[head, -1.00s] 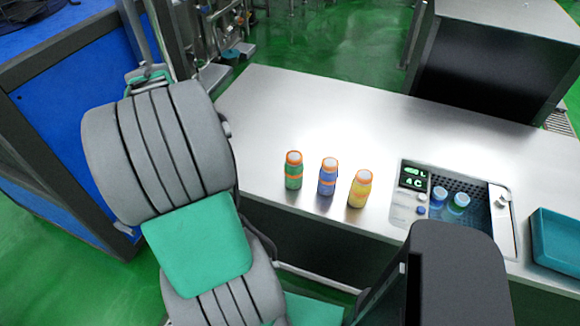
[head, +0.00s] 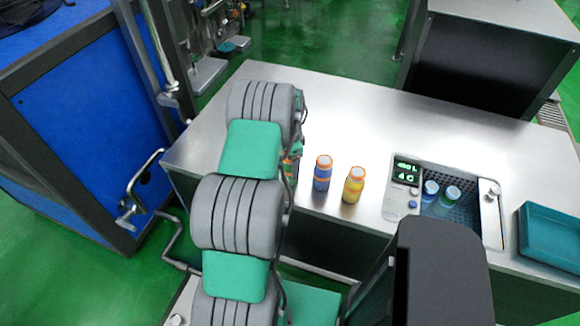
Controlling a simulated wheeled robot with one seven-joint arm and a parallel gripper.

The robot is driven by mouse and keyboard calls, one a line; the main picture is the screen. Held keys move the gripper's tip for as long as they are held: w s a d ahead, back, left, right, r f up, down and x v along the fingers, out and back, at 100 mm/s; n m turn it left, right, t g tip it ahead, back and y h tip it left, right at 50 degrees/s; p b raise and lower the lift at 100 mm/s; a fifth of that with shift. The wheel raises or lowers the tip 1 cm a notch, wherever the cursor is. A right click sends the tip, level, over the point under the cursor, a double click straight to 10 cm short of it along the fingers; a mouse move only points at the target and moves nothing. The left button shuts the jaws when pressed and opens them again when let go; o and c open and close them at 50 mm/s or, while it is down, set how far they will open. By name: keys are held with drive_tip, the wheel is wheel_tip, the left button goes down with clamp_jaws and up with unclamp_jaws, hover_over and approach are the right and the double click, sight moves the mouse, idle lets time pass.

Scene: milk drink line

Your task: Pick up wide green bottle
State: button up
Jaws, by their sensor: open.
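The green bottle (head: 294,168) with orange bands stands on the steel counter, at the left end of a short row. My arm covers most of it in the head view, and only a narrow strip of its right side shows. My arm reaches over the counter's left part, right at the bottle. My gripper is hidden behind my own arm links, so its fingers and their distance to the bottle cannot be seen.
A blue bottle (head: 322,174) and a yellow bottle (head: 353,185) stand just right of the green one. Further right are a sunken basin (head: 468,232) holding two bottles, a display panel (head: 405,172) and a teal tray (head: 550,238). The counter's back (head: 370,110) is clear.

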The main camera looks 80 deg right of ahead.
drive_tip(key=shift+c, duration=0.3)
clamp_jaws()
idle(0.6)
